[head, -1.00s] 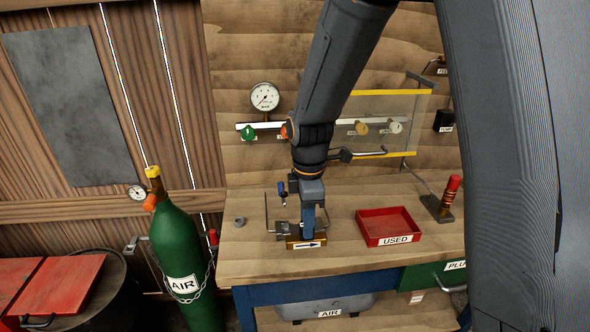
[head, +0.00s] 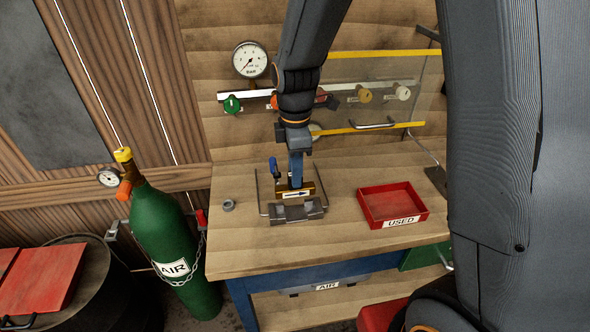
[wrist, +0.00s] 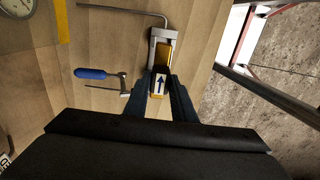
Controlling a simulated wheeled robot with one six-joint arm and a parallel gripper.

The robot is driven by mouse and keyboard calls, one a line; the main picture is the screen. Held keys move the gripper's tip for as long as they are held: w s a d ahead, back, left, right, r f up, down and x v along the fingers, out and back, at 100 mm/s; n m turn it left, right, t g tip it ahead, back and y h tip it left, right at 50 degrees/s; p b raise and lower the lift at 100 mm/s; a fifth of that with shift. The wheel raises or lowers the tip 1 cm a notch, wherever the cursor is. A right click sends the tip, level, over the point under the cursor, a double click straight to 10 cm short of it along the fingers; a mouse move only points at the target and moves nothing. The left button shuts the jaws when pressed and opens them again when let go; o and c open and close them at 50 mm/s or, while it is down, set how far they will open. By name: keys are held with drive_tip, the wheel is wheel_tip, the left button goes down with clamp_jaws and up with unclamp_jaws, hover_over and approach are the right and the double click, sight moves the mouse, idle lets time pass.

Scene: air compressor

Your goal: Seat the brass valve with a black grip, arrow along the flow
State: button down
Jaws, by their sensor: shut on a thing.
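A grey metal fixture (head: 298,212) with thin upright rods stands on the bench just in front of the valve. In the wrist view, the brass valve (wrist: 164,54) lies between my fingers (wrist: 160,95) and overlaps the grey fixture (wrist: 153,48); its arrow points up. I cannot tell whether it rests in the fixture.
A blue-handled tool (wrist: 90,73) stands close beside the fixture. A red USED tray (head: 366,210) is to the right, a small grey ring (head: 228,205) to the left. Behind are a gauge (head: 249,60) and wall knobs. A green AIR cylinder (head: 165,235) stands left of the bench.

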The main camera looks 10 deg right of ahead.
sight(295, 191)
drive_tip(key=shift+f+b, duration=1.1)
drive_tip(key=shift+f, duration=1.2)
drive_tip(key=shift+f, duration=1.4)
idle(0.8)
drive_tip(key=c, duration=1.2)
unclamp_jaws()
drive_tip(key=shift+r, duration=0.1)
